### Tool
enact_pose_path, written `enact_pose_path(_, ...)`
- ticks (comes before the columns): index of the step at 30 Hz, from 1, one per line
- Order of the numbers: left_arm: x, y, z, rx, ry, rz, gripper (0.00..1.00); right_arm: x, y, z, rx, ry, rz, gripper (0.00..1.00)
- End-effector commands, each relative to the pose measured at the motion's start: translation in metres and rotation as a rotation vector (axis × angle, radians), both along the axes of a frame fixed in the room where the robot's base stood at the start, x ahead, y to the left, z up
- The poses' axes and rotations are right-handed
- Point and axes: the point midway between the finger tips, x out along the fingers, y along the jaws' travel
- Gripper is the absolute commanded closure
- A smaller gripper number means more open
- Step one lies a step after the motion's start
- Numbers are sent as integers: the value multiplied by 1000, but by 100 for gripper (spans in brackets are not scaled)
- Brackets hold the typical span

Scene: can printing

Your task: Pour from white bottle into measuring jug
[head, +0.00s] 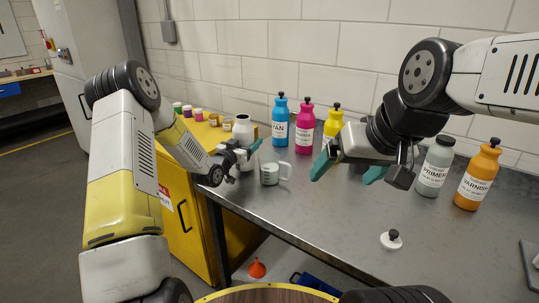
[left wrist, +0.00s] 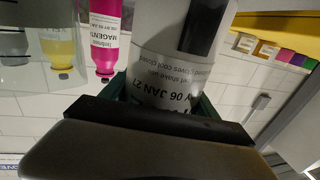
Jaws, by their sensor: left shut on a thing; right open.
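The white bottle (head: 243,131) stands upright near the left end of the metal bench in the head view, its mouth uncapped. My left gripper (head: 246,152) is shut on it. In the left wrist view the bottle's labelled side (left wrist: 170,72) lies between the green fingers. The measuring jug (head: 269,174), small and pale with a handle on its right, stands on the bench just right of and in front of the bottle. My right gripper (head: 345,175) is open and empty above the bench, right of the jug. A white lid with a black knob (head: 391,239) lies near the front.
Cyan (head: 279,124), magenta (head: 304,128) and yellow (head: 333,121) bottles stand along the wall behind the jug. Grey primer (head: 434,168) and orange varnish (head: 476,178) bottles stand at the right. A yellow cabinet (head: 180,222) adjoins the bench's left end. The bench front is mostly clear.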

Motion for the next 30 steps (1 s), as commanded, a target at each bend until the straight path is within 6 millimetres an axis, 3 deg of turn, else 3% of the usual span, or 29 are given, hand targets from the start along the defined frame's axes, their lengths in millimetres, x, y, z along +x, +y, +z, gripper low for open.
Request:
enact_pose_path(12,1,0,42,-15,5,1,100,0,0,0,0,0,0,9)
enact_pose_path(20,-2,1,52,-16,7,8,100,0,0,0,0,0,0,9)
enact_pose_path(25,-24,12,58,-16,7,102,100,0,0,0,0,0,0,9)
enact_pose_path(30,-60,40,60,-16,8,267,100,0,0,0,0,0,0,9)
